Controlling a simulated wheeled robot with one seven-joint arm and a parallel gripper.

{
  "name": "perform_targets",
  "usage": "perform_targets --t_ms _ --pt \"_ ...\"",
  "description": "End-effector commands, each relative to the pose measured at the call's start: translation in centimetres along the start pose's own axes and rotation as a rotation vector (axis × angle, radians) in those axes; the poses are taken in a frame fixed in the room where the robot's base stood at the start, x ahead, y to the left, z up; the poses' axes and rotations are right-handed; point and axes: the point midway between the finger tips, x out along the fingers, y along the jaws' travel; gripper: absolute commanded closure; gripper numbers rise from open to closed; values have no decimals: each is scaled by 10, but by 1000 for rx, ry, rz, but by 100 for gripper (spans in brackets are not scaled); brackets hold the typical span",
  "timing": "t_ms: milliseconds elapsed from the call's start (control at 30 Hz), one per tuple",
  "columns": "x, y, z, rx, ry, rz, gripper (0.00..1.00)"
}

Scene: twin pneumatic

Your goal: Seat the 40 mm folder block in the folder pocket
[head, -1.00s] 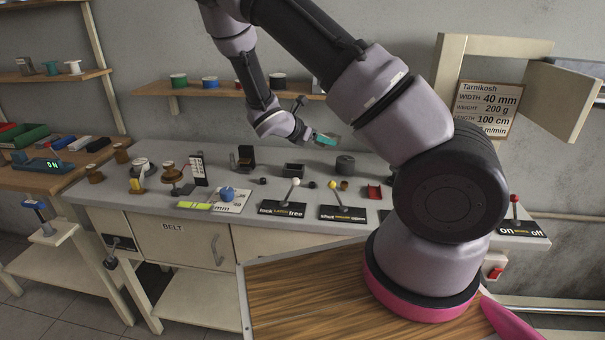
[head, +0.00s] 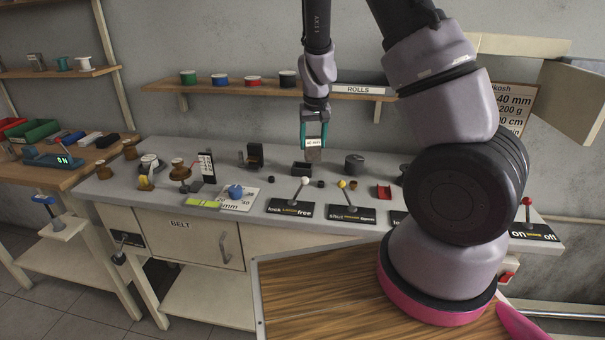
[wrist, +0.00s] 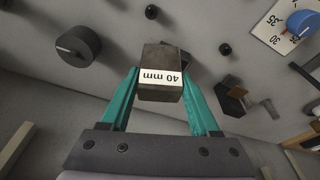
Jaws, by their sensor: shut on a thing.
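My gripper (head: 313,132) is shut on the 40 mm folder block (head: 313,154), a dark grey block with a white label. The block hangs upright between the teal fingers, above the back of the grey bench. In the wrist view the block (wrist: 162,62) shows its "40 mm" label upside down, between the fingertips of my gripper (wrist: 158,90). A dark open-topped box (head: 301,169), which looks like the folder pocket, stands on the bench just below and left of the block. In the wrist view the block partly hides it.
A dark round knob (head: 354,163) stands to the right of the box. Small black knobs and two levers, white-tipped (head: 304,183) and yellow-tipped (head: 343,186), stand in front. A black bracket (head: 253,156) stands to the left. A shelf with rolls (head: 253,80) runs behind.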

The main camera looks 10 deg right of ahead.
Motion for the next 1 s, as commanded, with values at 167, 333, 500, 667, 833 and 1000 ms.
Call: perform_targets --t_ms 167,333,500,667,833,1000 --pt "-8 -18 -19 164 106 48 100" --pt "-15 -26 -33 267 162 82 100" --pt "-14 -27 -38 314 184 99 100" --pt "14 -26 -33 321 184 102 100" --pt "35 -27 -29 320 185 100 100" --pt "56 -26 -24 321 183 101 100"
